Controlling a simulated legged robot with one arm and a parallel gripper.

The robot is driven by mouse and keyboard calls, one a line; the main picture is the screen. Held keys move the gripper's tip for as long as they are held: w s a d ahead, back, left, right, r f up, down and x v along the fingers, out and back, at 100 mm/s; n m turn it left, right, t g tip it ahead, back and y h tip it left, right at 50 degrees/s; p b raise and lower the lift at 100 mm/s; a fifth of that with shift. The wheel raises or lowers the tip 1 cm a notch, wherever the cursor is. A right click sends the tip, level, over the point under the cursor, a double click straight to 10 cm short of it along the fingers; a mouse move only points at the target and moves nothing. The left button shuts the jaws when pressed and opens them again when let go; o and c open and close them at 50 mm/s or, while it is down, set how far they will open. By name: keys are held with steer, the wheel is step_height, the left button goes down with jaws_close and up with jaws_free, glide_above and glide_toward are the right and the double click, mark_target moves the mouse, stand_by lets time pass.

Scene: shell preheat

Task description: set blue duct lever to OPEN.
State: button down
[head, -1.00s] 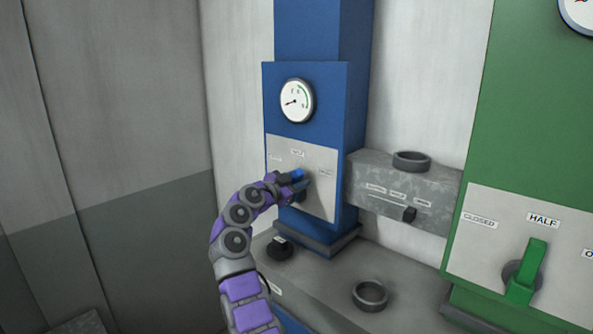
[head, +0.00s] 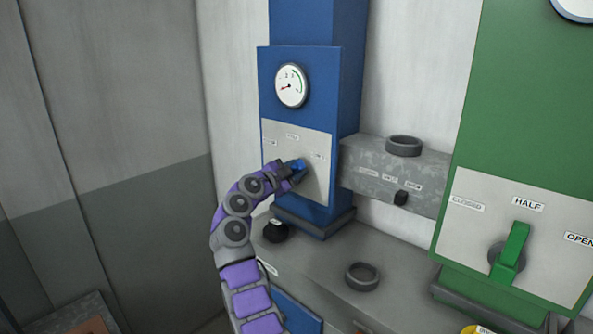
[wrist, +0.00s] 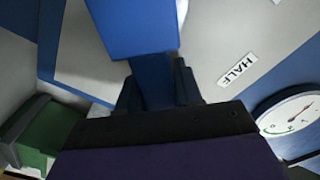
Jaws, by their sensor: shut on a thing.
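The blue duct (head: 305,95) carries a pale label plate (head: 322,186) below its gauge. The plate has a left label, a middle label and a right label (head: 319,156), all blurred in the head view. My gripper (head: 297,170) is at the plate, shut on the blue lever (head: 299,163). The gripper hides most of the lever, so its exact angle is unclear. In the wrist view the blue lever (wrist: 135,28) fills the top middle, between the dark fingers (wrist: 158,88). The HALF label (wrist: 237,70) lies to its right there.
A gauge (head: 291,86) sits above the plate. A grey box with a small black slider (head: 401,198) is to the right. The green duct's lever (head: 511,255) is at HALF. A dark ring (head: 362,276) and a black knob (head: 275,231) are on the grey ledge below.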

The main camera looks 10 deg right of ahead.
steer(key=shift+w+f, duration=0.1)
steer(key=shift+f, duration=0.3)
steer(key=c, duration=1.1)
jaws_free()
steer(key=shift+c, duration=0.2)
steer(key=o, duration=0.3)
steer(key=shift+w+a, duration=0.1)
steer(key=shift+w, duration=0.15)
steer(key=shift+s+r, duration=0.25)
steer(key=shift+s, duration=0.05)
steer(key=b+v, duration=0.3)
steer(key=v, duration=1.4)
steer(key=shift+a, duration=0.25)
steer(key=shift+w+f+b, duration=0.1)
steer(key=shift+w+b, duration=0.1)
steer(key=shift+b, duration=0.1)
